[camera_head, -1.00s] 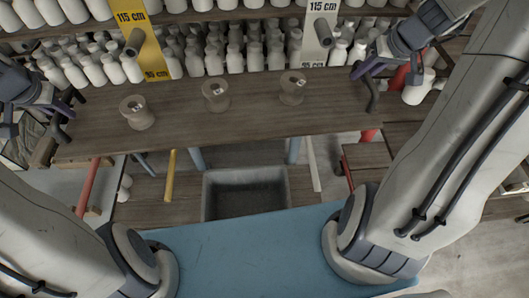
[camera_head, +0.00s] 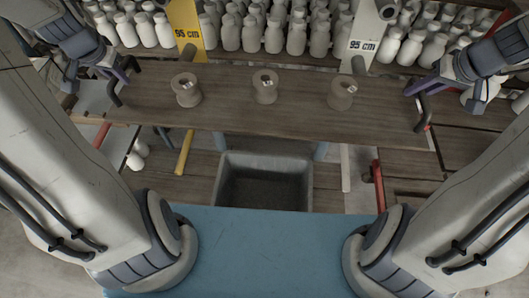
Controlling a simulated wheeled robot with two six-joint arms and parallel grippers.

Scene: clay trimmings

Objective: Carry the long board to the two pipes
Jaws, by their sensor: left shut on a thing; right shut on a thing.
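The long brown board (camera_head: 225,112) lies across the head view, held between my two grippers, with three small spool-shaped clay pieces standing upright on it: a left one (camera_head: 186,92), a middle one (camera_head: 265,88) and a right one (camera_head: 342,94). My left gripper (camera_head: 118,88) is shut at the board's left end. My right gripper (camera_head: 418,110) is shut at its right end.
Shelves of white bottles (camera_head: 272,35) stand behind the board. Below it are a grey bin (camera_head: 263,160), a yellow bar (camera_head: 184,153) and a red bar (camera_head: 379,186). A blue surface (camera_head: 270,240) lies nearest me.

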